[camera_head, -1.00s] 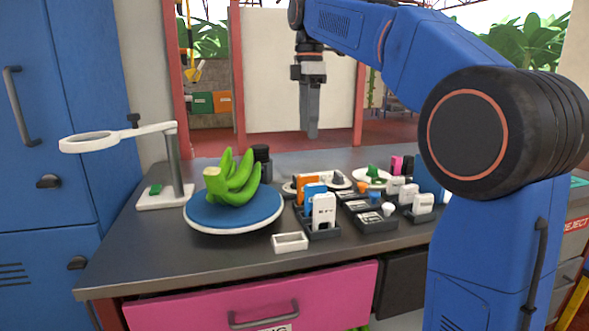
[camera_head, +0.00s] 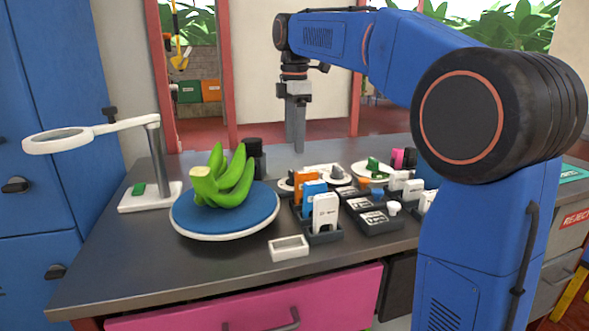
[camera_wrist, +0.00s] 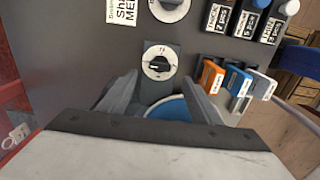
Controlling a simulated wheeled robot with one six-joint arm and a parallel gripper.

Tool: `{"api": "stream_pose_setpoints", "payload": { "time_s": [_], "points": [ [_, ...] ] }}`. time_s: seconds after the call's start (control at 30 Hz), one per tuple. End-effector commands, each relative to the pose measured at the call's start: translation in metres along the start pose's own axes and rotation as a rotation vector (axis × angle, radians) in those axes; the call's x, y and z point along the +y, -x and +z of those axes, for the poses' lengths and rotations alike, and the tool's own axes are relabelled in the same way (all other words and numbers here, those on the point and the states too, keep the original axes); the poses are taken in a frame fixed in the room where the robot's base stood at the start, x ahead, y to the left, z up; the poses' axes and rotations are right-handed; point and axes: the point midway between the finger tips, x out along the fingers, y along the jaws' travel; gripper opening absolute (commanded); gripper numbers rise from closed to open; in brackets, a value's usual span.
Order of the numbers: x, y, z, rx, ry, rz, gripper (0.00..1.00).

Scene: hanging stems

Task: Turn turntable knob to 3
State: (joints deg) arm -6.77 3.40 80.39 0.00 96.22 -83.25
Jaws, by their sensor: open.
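The turntable (camera_head: 262,222) is a blue disc with a pale rim, carrying a bunch of green bananas (camera_head: 225,182). In the wrist view, part of a blue disc (camera_wrist: 172,107) shows between my fingers. Just beyond it is a white round dial with a dark knob (camera_wrist: 158,64) on a dark plate; its markings are too small to read. White dials also show behind the card holders in the head view (camera_head: 336,177), partly hidden. My gripper (camera_head: 298,150) points down above the back of the counter. In the wrist view its fingers (camera_wrist: 160,100) are apart and empty, short of the dial.
Orange, blue and white cards (camera_head: 325,212) stand in a dark holder right of the turntable. A magnifier stand (camera_head: 157,160) is at left. A second dial (camera_wrist: 170,8) lies beyond the first in the wrist view.

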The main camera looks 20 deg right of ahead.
Motion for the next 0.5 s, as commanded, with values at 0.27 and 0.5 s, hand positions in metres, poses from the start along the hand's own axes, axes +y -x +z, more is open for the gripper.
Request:
{"api": "stream_pose_setpoints", "payload": {
  "time_s": [0.27,0.5],
  "points": [
    [-0.001,-0.049,0.000,0.000,0.000,-0.002,0.58],
    [-0.001,-0.081,0.000,0.000,0.000,-0.001,0.58]
  ]
}}
